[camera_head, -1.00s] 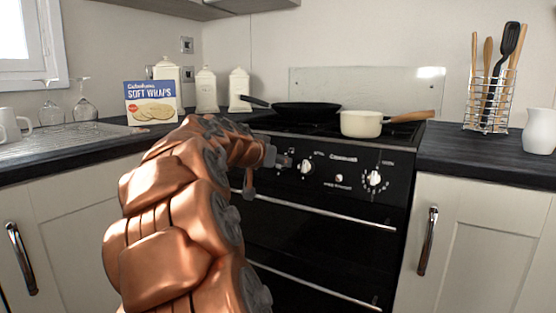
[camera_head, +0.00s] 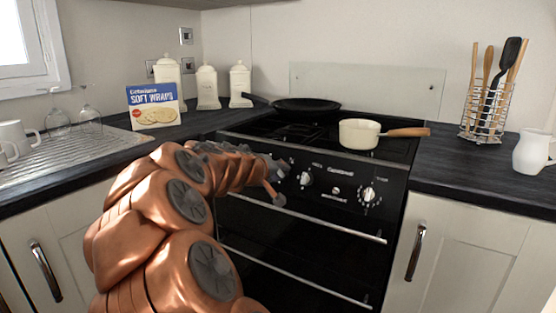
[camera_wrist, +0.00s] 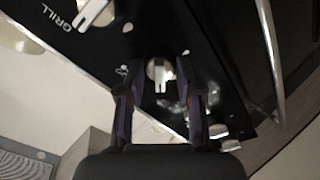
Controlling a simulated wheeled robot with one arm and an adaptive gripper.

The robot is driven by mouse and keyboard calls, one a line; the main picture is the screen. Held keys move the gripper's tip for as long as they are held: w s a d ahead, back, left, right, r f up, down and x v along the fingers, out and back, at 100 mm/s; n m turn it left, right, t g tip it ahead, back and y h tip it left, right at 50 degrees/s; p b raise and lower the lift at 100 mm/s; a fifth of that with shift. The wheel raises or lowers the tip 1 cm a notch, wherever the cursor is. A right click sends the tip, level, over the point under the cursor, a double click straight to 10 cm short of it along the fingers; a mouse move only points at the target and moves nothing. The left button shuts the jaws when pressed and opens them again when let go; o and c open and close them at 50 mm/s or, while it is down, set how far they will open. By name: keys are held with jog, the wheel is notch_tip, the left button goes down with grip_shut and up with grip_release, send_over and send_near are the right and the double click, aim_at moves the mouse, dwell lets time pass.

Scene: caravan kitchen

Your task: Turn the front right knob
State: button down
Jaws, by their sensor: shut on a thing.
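The black stove (camera_head: 345,170) has a front panel with white-silver knobs. Two knobs show clear of my arm in the head view, one near the middle (camera_head: 306,179) and one at the right (camera_head: 368,195). My gripper (camera_head: 280,169) is at the panel just left of the middle knob, and its fingertips are hard to make out there. In the wrist view my gripper (camera_wrist: 160,92) is shut on a knob (camera_wrist: 159,70), one finger on each side. Another knob (camera_wrist: 95,12), beside the word GRILL, is apart at the upper left. My arm hides the panel's left part.
A dark frying pan (camera_head: 306,105) and a cream saucepan (camera_head: 359,134) stand on the stove top. The oven door handle (camera_head: 300,219) runs below the knobs. Cupboards with metal handles (camera_head: 416,252) flank the stove. A utensil rack (camera_head: 486,112) stands on the right counter.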

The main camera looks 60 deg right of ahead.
jog(key=n+p, duration=0.2)
jog(key=p, duration=0.1)
jog(key=shift+r+n, duration=0.3)
jog(key=shift+n, duration=0.1)
jog(key=n+p, duration=0.2)
jog(key=p, duration=0.1)
jog(key=n+p, duration=0.2)
jog(key=shift+f, duration=0.25)
jog(key=c, duration=0.8)
grip_release()
jog(key=shift+f, duration=0.1)
jog(key=shift+v, duration=6.05)
